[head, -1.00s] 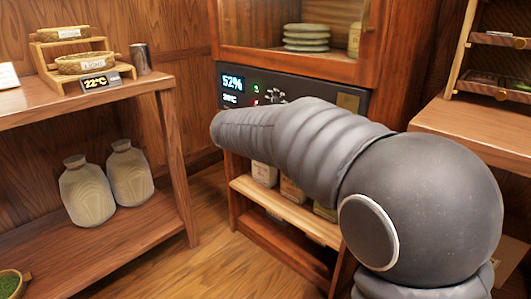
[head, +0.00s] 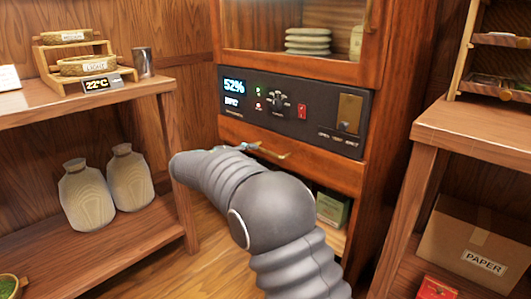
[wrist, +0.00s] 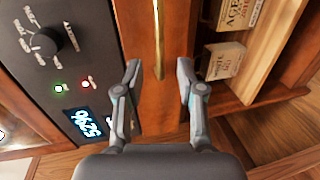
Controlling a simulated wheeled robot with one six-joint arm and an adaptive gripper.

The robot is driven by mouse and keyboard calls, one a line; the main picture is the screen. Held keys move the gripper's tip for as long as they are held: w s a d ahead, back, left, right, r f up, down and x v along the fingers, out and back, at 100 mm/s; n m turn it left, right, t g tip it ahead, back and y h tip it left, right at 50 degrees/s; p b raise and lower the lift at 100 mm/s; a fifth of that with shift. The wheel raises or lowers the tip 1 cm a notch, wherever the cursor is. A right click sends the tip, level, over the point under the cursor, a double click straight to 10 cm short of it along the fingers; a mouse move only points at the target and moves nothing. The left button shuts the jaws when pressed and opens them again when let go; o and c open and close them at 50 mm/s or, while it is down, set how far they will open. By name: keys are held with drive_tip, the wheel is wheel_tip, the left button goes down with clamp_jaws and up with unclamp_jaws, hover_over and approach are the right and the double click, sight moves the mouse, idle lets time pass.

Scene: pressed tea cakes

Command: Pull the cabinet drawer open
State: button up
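The cabinet drawer (head: 322,168) is a reddish wooden front under the dark control panel, and it looks flush with the cabinet. Its brass bar handle (head: 272,152) is partly visible beyond my arm. In the wrist view the drawer front (wrist: 170,107) fills the middle, with the handle (wrist: 158,38) running down from the top edge. My gripper (wrist: 159,75) is open and empty, one finger on each side of the handle's line. The handle's near end lies around the level of the fingertips; I cannot tell whether they touch. In the head view my arm hides most of the gripper.
The control panel (head: 325,112) with a knob and lit display sits above the drawer. Boxes (wrist: 225,62) stand on the open shelf below. A wooden table (head: 85,105) with two jars beneath is at left; another table (head: 475,125) with a PAPER carton (head: 475,240) is at right.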

sight(264, 151)
drive_tip(key=x, duration=0.7)
drive_tip(key=shift+w+d, duration=0.15)
drive_tip(key=shift+w, duration=0.1)
clamp_jaws()
